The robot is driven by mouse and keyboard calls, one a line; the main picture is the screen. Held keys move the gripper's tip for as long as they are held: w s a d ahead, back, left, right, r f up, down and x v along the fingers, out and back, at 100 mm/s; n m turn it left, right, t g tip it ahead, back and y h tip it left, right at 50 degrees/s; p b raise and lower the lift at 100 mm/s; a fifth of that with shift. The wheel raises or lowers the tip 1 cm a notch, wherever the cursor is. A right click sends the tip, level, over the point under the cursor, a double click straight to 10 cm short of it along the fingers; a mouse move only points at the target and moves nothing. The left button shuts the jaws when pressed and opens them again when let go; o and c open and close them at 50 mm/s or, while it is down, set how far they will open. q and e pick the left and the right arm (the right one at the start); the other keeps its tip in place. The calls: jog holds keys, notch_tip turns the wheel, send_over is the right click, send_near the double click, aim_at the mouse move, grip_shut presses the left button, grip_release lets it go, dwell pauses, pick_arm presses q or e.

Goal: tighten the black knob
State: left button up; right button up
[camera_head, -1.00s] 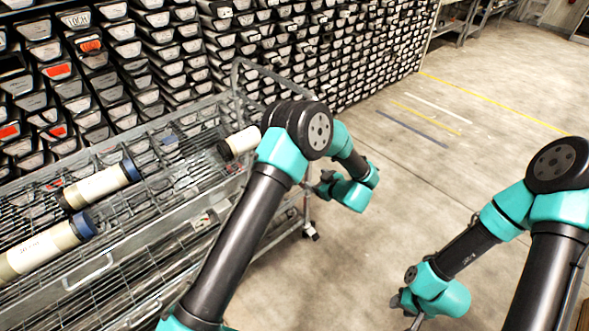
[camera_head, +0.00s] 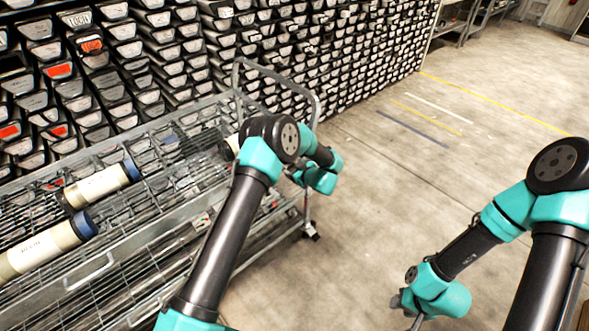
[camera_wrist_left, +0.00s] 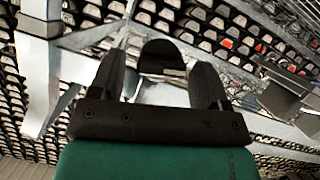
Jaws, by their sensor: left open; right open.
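The black knob cannot be made out for sure in the head view. In the left wrist view a dark rounded piece (camera_wrist_left: 162,56) shows between my finger pads; it may be the knob, and I cannot tell whether the fingers touch it. My left gripper (camera_wrist_left: 158,75) is open, with a finger on either side of this piece. In the head view my left gripper (camera_head: 296,175) is small and partly hidden by its own wrist, beside the cart's right end. My right gripper (camera_head: 399,302) is open, low over the floor, apart from everything, and its fingers are hard to see.
A wire-mesh cart (camera_head: 150,219) holds pale core liners with blue caps, an upper one (camera_head: 97,187) and a lower one (camera_head: 42,248). Another pale tube (camera_head: 230,146) is mostly behind my left arm. A rack of trays (camera_head: 300,45) stands behind. Floor to the right is clear.

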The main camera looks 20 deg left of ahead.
pick_arm(q)
jog(key=shift+w+a+f, duration=0.1)
jog(key=shift+a, duration=0.1)
jog(key=c, duration=0.9)
